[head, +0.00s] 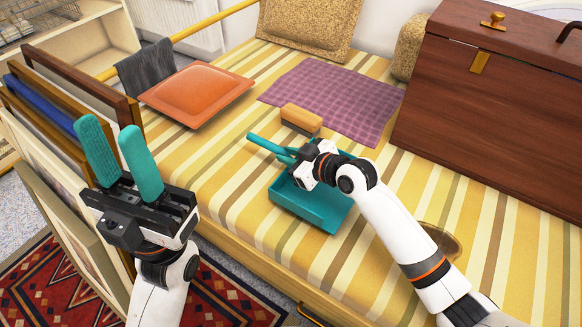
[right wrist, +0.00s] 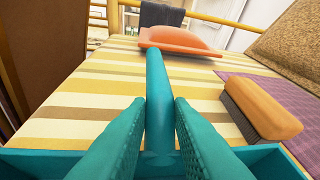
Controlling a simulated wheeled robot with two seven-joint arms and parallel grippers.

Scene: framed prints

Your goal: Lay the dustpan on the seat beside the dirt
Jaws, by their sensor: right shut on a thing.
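The teal dustpan (head: 318,212) is at the middle of the striped seat (head: 232,190), its handle pointing left. I cannot tell whether it touches the seat or is just above it. My right gripper (head: 290,158) is shut on the dustpan's handle; in the right wrist view the handle (right wrist: 157,95) runs forward between the fingers (right wrist: 160,125). The dirt, a brown patch (head: 446,238), lies on the seat to the right of the dustpan, partly hidden by my right forearm. My left gripper (head: 119,152) is open and empty, fingers up, left of the seat by the frames.
A brush (head: 301,119) lies by the purple cloth (head: 335,97), behind the dustpan. An orange cushion (head: 197,92) sits at the back left. A wooden chest (head: 485,115) fills the right back. Framed prints (head: 62,185) lean at the left. The seat's front left is clear.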

